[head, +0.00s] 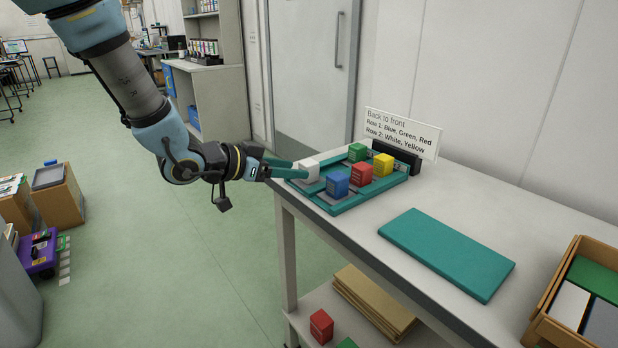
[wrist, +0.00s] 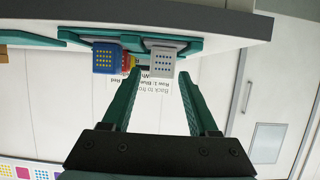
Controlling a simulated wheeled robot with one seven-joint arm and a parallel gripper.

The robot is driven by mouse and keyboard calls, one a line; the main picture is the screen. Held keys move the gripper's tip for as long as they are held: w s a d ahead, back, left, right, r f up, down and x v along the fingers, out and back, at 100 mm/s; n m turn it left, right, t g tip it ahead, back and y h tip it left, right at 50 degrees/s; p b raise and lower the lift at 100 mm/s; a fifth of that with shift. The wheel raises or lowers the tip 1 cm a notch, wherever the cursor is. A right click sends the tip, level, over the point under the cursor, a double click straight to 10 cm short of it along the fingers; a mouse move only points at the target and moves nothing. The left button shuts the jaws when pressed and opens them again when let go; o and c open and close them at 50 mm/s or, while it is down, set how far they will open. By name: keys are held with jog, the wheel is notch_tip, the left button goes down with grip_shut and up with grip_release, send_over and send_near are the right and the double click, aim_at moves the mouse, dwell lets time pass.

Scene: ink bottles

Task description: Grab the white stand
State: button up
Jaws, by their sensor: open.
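The white stand (head: 309,169) is a small pale block on the left side of a teal tray (head: 338,208) on the table. In the wrist view, which is upside down, the white stand (wrist: 163,61) shows a face dotted with small holes. My gripper (head: 295,169) is open and level, with its teal fingers reaching from the left to the white stand. In the wrist view my gripper (wrist: 160,75) has one fingertip on each side of the white stand in the picture. I cannot tell whether either finger touches it.
Blue (head: 336,184), red (head: 362,174), green (head: 357,152) and yellow (head: 383,164) blocks share the tray. A sign (head: 402,134) stands behind it. A flat teal board (head: 446,252) lies on the table, with a wooden box (head: 548,318) at right. Bare table separates tray and board.

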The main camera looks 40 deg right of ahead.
aim_at(309, 170)
jog(key=shift+x, duration=3.05)
jog(key=shift+w, duration=0.2)
jog(key=shift+c, duration=0.2)
grip_shut()
